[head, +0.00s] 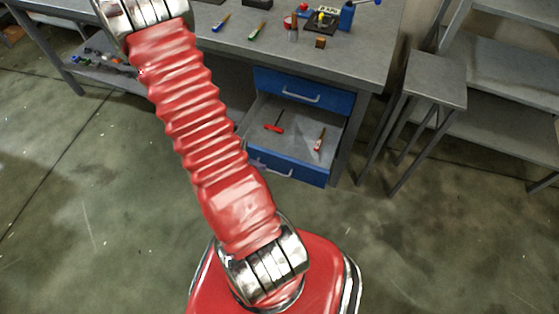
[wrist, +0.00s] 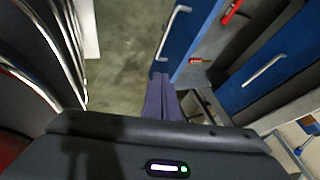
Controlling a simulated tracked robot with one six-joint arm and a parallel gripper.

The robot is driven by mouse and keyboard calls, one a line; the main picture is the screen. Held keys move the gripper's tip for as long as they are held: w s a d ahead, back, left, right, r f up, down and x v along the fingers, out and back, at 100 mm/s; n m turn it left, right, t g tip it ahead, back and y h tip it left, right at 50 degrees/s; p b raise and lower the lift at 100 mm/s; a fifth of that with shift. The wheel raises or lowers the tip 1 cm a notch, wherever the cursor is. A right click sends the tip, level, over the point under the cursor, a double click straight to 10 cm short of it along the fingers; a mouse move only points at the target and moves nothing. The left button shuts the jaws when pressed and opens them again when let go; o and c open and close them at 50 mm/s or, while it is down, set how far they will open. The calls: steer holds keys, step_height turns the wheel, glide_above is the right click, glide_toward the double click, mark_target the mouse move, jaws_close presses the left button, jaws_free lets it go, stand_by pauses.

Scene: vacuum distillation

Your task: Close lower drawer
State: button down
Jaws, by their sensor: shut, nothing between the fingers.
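The lower drawer (head: 290,168) is pulled open below the bench top, with its blue front out and its grey inside showing. A red-headed tool (head: 273,127) and a small red-and-pale tool (head: 319,139) lie in it. In the wrist view the lower drawer's blue front (wrist: 181,37) stands ahead with its pale handle (wrist: 170,48). My gripper (wrist: 161,76) is shut and empty, its fingertips close to the near end of that front; I cannot tell if they touch.
The upper drawer (head: 303,91) is shut above the lower one. A grey stool (head: 436,80) and metal shelving (head: 510,60) stand at right. The floor in front of the drawer is clear.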

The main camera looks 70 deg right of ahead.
glide_toward(287, 165)
step_height(287, 165, down, 3)
steer(key=s+a, duration=0.2)
steer(key=d, duration=0.3)
steer(key=shift+w, duration=0.1)
steer(key=shift+d, duration=0.45)
